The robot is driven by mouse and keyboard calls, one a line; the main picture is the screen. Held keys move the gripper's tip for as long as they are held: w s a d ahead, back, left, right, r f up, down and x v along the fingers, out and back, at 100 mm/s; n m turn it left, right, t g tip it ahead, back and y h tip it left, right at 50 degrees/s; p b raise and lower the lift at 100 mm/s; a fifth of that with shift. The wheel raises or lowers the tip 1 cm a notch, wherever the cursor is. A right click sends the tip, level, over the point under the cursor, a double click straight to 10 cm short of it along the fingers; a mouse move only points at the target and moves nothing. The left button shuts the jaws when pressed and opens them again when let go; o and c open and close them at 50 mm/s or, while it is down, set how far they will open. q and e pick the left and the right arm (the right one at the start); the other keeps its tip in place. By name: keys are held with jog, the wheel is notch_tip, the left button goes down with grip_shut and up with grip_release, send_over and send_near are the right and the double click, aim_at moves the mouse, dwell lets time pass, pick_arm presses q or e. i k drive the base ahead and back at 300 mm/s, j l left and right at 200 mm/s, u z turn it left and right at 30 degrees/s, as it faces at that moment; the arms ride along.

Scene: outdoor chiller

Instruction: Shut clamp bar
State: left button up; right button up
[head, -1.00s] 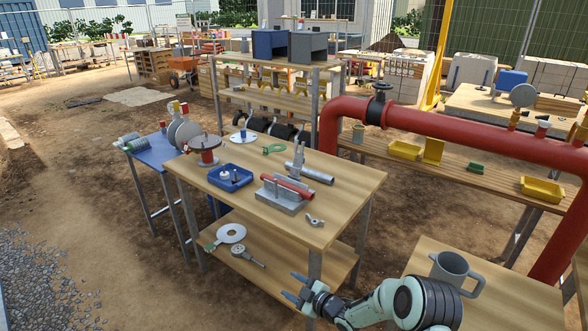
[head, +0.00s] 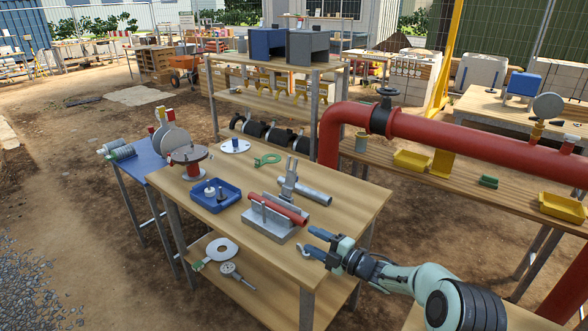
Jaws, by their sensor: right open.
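A grey clamp fixture (head: 268,229) stands on the wooden workbench (head: 330,212), with a red tube (head: 278,209) lying across it. An upright grey bar (head: 290,172), which looks like the clamp bar, stands raised behind the red tube. A grey pipe (head: 313,194) lies beside it. My right gripper (head: 312,242) is open and empty, near the bench's front right edge and to the right of the fixture, apart from it. A small grey wing-shaped part (head: 302,247) shows partly at its fingertips. My left gripper is not in view.
A blue tray (head: 226,199), a round grey-and-red stand (head: 190,160), a white disc (head: 234,147) and a green ring part (head: 266,160) sit on the bench. A large red pipe (head: 470,140) runs along the right. Bare wood lies right of the fixture.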

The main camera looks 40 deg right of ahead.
aim_at(292, 178)
jog(key=i+l, duration=0.3)
jog(key=l, duration=0.15)
jog(key=i+l, duration=0.3)
jog(key=l, duration=0.1)
